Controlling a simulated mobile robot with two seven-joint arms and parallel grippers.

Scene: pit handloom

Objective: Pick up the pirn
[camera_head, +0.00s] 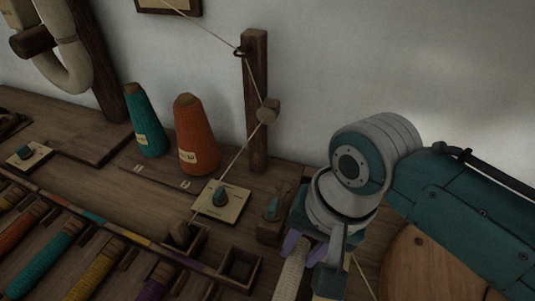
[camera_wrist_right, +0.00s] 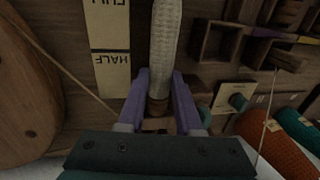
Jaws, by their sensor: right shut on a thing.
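My right gripper (camera_head: 304,254) is at the lower right of the head view, with its purple fingers pointing down. It is shut on a pirn (camera_head: 289,282) wound with cream yarn. In the right wrist view the pirn (camera_wrist_right: 165,45) runs upward from between the fingers (camera_wrist_right: 159,90), which close around its brown wooden end. Its far end is cut off by the frame in both views. I cannot tell whether the pirn touches anything below it. My left gripper is not in view.
A box with coloured pirns (camera_head: 50,252) and small compartments (camera_head: 240,268) lies left of the gripper. Teal (camera_head: 147,122) and orange (camera_head: 195,137) yarn cones and a wooden post (camera_head: 256,100) stand behind. A wooden disc (camera_head: 425,262) is at right. A FULL/HALF card (camera_wrist_right: 110,45) lies beside the pirn.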

